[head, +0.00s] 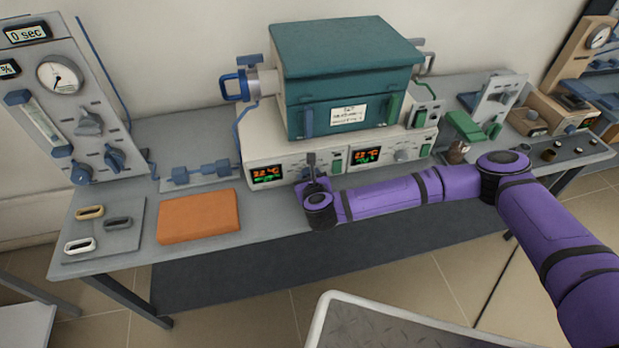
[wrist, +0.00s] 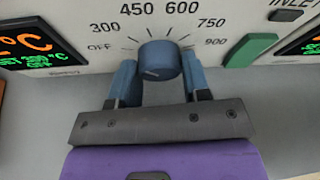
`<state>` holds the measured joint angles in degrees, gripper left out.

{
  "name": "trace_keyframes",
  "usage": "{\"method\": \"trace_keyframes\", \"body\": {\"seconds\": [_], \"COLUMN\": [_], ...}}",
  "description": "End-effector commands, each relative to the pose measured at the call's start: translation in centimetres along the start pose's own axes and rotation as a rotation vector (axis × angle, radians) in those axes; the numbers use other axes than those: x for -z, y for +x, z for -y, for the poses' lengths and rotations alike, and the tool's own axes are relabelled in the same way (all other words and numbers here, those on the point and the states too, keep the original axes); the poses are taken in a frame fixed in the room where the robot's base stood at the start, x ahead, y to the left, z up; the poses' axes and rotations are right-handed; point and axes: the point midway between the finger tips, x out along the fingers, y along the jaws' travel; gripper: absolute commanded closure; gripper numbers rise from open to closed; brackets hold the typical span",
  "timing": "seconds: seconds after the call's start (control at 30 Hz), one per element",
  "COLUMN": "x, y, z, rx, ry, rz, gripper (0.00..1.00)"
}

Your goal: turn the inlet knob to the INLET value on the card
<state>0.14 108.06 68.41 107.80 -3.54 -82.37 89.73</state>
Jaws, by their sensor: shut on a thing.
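A blue-grey round knob (wrist: 155,62) sits on a white panel in the wrist view, under a scale reading OFF, 300, 450, 600, 750 and 900. My gripper (wrist: 159,76) has one finger on each side of this knob and is shut on it. A short pale mark shows on the knob's face; which number it points at is unclear. In the head view my gripper (head: 312,168) is at the left control panel and hides that knob. A white card (head: 349,113) is on the teal furnace front; its writing is too small to read. Part of a label, "INLE", shows at the wrist view's top right.
A second knob (head: 403,155) is on the right panel. A green switch (wrist: 251,50) stands close right of the gripped knob. Lit displays (head: 267,174) flank the knobs. An orange pad (head: 199,216) lies on the bench at left, with clear bench in front of the panels.

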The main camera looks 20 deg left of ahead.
Motion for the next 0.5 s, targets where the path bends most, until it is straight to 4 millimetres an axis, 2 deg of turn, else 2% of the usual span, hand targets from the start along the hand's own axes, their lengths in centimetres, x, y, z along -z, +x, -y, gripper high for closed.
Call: {"method": "trace_keyframes", "body": {"seconds": [0.27,0.3,0.4,0.5], "x": [-0.01,0.00,0.00,0.00], "y": [-0.03,-0.03,-0.03,-0.02], "z": [-0.04,-0.04,-0.04,-0.03], "rx": [-0.001,-0.001,-0.001,-0.001], "ry": [0.000,0.000,0.000,-0.001], "rz": [0.000,0.000,0.000,0.000], "gripper": [0.80,0.54,0.31,0.31]}}
